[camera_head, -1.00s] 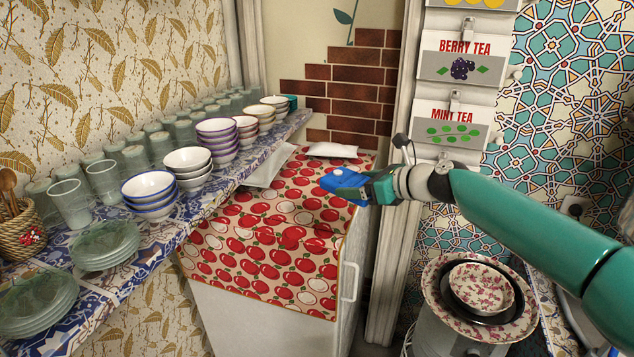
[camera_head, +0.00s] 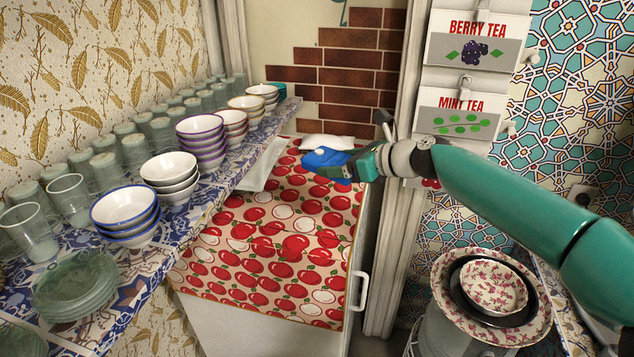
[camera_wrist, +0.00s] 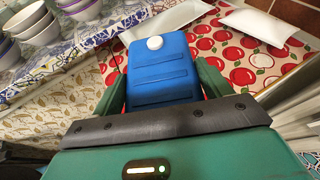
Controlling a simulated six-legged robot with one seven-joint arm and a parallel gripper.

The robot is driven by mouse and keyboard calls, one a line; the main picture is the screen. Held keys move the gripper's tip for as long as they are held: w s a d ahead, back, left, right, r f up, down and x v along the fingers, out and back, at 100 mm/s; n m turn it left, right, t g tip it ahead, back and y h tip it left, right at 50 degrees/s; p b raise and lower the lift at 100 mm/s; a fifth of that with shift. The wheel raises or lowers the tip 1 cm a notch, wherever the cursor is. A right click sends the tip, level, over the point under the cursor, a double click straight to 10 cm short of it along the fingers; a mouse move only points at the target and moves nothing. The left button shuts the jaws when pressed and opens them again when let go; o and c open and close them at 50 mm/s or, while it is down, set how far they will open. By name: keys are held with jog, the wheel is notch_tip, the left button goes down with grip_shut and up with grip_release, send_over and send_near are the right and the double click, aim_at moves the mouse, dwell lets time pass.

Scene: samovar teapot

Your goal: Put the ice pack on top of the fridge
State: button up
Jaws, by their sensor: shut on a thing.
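The ice pack (camera_head: 328,160) is blue with a white cap. My gripper (camera_head: 358,165) is shut on it, and the wrist view shows the ice pack (camera_wrist: 160,68) between the two green fingers. The fridge (camera_head: 260,332) is white, and its top is covered with a red apple-print cloth (camera_head: 270,250). The ice pack is over the back part of the fridge top. I cannot tell whether it touches the cloth. Part of the ice pack is hidden by my gripper.
A white pillow-like pack (camera_head: 328,142) lies at the back of the fridge top, with another white item (camera_head: 262,168) at its left. A tiled shelf (camera_head: 190,228) with bowls and glasses runs along the left. The front of the fridge top is clear.

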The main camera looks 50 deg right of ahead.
jog(key=shift+x, duration=0.95)
jog(key=shift+w+d+r, duration=0.15)
jog(key=shift+d, duration=0.1)
jog(key=w+d+f, duration=0.3)
jog(key=w+d, duration=0.1)
jog(key=w, duration=0.2)
send_over(318, 186)
jog(key=f, duration=0.3)
jog(key=s+f, duration=0.1)
jog(key=f, duration=0.1)
jog(key=shift+a+f, duration=0.2)
jog(key=shift+a, duration=0.15)
jog(key=shift+w+d+f, duration=0.2)
jog(key=shift+w+f, duration=0.1)
jog(key=shift+f, duration=0.2)
notch_tip(318, 186, down, 3)
jog(key=shift+w+d+r, duration=0.1)
jog(key=shift+w, duration=0.05)
jog(key=shift+f, duration=0.3)
